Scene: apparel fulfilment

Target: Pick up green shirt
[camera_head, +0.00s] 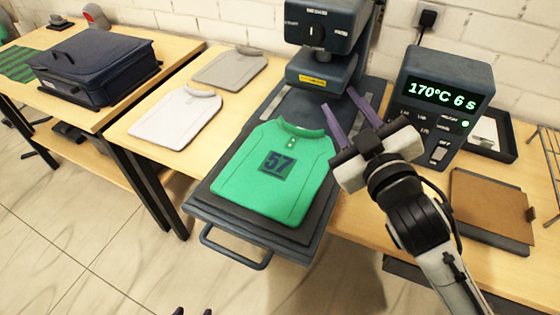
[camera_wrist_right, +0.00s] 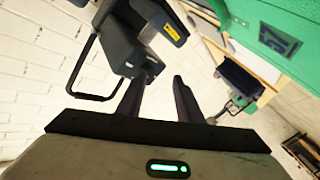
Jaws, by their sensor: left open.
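The green shirt (camera_head: 255,190), with a dark "57" patch, lies flat on the dark pulled-out plate of the heat press (camera_head: 240,233). It also shows at the upper right of the right wrist view (camera_wrist_right: 272,62). My right gripper (camera_head: 338,98) is above the right rear side of the shirt, its two purple fingers apart and nothing between them. Those fingers show apart in the right wrist view (camera_wrist_right: 157,78). Only the fingertips of my left gripper (camera_head: 192,311) show at the bottom edge, apart and well in front of the press; the rest is out of frame.
The press head (camera_head: 322,75) stands behind the shirt. A control box (camera_head: 440,105) reads 170°C 6 s. White (camera_head: 175,118) and grey (camera_head: 230,67) shirts lie on the table to the left. A navy case (camera_head: 95,65) sits further left. A brown board (camera_head: 490,205) is at right.

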